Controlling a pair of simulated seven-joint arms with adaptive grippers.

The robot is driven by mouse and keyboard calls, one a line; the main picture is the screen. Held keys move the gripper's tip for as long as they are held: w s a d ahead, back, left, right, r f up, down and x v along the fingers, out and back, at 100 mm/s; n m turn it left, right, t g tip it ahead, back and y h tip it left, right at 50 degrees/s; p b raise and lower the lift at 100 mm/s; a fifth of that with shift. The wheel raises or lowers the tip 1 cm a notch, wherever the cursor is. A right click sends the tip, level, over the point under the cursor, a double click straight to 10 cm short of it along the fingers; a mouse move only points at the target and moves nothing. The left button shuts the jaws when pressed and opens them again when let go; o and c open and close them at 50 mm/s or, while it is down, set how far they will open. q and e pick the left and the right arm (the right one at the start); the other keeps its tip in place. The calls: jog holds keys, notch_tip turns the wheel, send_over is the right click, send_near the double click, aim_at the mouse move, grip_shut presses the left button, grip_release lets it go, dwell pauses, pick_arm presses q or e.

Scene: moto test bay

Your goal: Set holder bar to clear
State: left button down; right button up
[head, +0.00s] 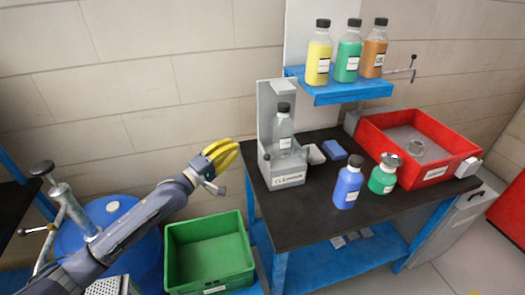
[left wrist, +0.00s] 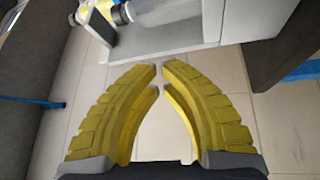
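A grey holder stand (head: 267,110) with a white-labelled base (head: 288,180) stands at the left end of the dark bench in the head view. A bottle with clear or greyish contents (head: 284,130) and a dark cap stands upright in it. I cannot tell which part is the bar. My left gripper (head: 236,150) is left of the stand, apart from it, its yellow fingers bunched together. In the left wrist view its fingers (left wrist: 158,78) bow inward, tips almost meeting, with nothing between them.
A blue shelf (head: 340,91) with yellow, green and brown bottles hangs above the bench (head: 310,230). Blue (head: 348,184) and green (head: 384,176) bottles stand right of the holder. A red tray (head: 435,173) is at right; a green crate (head: 208,254) and blue drum (head: 110,208) are at left.

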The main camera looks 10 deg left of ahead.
pick_arm(q)
jog(key=d+f, duration=0.1)
jog(key=s+f+g, duration=0.1)
jog(key=shift+s+d+f, duration=0.15)
jog(key=shift+d+f, duration=0.2)
jog(key=shift+d, duration=0.05)
jog(key=x, duration=1)
jog(key=shift+s+d+f, duration=0.1)
jog(key=shift+s+d, duration=0.1)
jog(key=shift+s, duration=0.45)
jog(key=shift+s+d+f, duration=0.1)
jog(key=shift+s+d, duration=0.1)
jog(key=shift+s, duration=0.4)
jog(key=shift+s+d+f, duration=0.1)
jog(key=shift+s+d, duration=0.1)
jog(key=shift+s, duration=0.45)
jog(key=shift+s+d, duration=0.1)
jog(key=shift+s, duration=0.1)
jog(key=shift+s+t+y, duration=0.2)
jog(key=shift+t+y, duration=0.1)
